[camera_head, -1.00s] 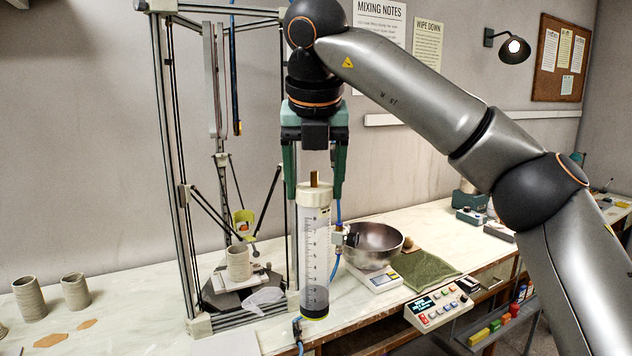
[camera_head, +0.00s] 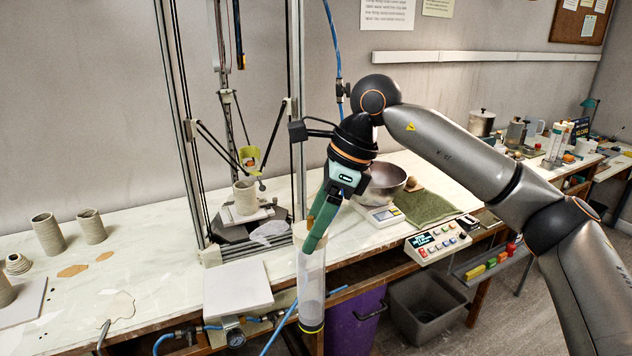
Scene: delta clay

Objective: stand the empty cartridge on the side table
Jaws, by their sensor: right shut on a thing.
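The cartridge (camera_head: 312,284) is a clear tube with pale markings and a black and yellow ring at its lower end. It hangs upright in front of the main bench's front edge. My right gripper (camera_head: 317,226) reaches down at a slant with green fingers, shut on the cartridge's top end and hiding part of it. The tube looks mostly clear inside. A table (camera_head: 598,156) at the back right carries clear upright tubes; I cannot tell whether it is the side table. My left gripper is not in view.
The tall printer frame (camera_head: 297,110) stands just behind the cartridge. A metal bowl (camera_head: 385,181) on a scale, a green cloth (camera_head: 428,206) and a button panel (camera_head: 438,241) lie to the right. A purple bin (camera_head: 352,325) and grey bin (camera_head: 425,305) stand below.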

